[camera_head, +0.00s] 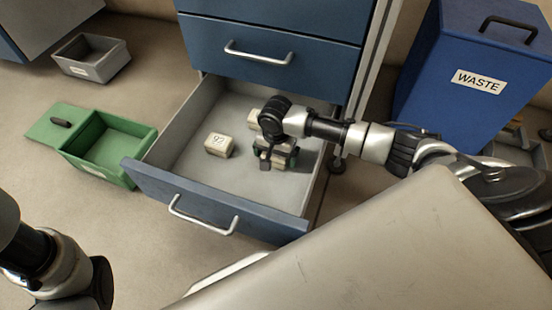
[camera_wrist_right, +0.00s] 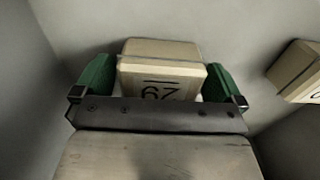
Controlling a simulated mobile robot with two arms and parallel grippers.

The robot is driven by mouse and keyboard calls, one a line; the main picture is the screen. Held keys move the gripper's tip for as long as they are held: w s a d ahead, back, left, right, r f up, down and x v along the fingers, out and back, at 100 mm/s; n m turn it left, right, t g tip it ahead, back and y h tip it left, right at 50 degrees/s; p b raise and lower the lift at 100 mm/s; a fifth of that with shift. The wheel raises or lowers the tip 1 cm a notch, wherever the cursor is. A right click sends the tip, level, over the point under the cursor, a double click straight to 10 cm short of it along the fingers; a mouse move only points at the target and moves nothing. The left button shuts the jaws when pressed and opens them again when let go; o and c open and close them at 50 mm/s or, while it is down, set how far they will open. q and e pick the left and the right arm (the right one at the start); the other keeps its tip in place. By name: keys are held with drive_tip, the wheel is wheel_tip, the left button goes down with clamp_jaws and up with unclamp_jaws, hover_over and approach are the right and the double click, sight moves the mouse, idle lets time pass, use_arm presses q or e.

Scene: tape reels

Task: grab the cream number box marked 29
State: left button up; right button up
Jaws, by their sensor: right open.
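A cream number box (camera_wrist_right: 162,70) sits between the green fingertips of my right gripper (camera_wrist_right: 160,80). Its marking is upside down in the right wrist view and reads as 29 with a line at its foot. The jaws are open around it, one finger on each side; I cannot tell whether either touches. In the head view my right gripper (camera_head: 276,159) reaches down into the open drawer (camera_head: 190,180), and its wrist and hand hide most of that box. My left gripper is out of view; only part of my left arm shows at lower left.
Another cream box (camera_head: 218,145) lies left of my gripper in the drawer; one also shows in the wrist view (camera_wrist_right: 297,72). A further cream box (camera_head: 253,118) is partly hidden behind my wrist. Drawer walls surround them. A green bin (camera_head: 138,172) and blue waste box (camera_head: 440,90) stand outside.

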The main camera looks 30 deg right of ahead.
drive_tip(key=c, duration=0.9)
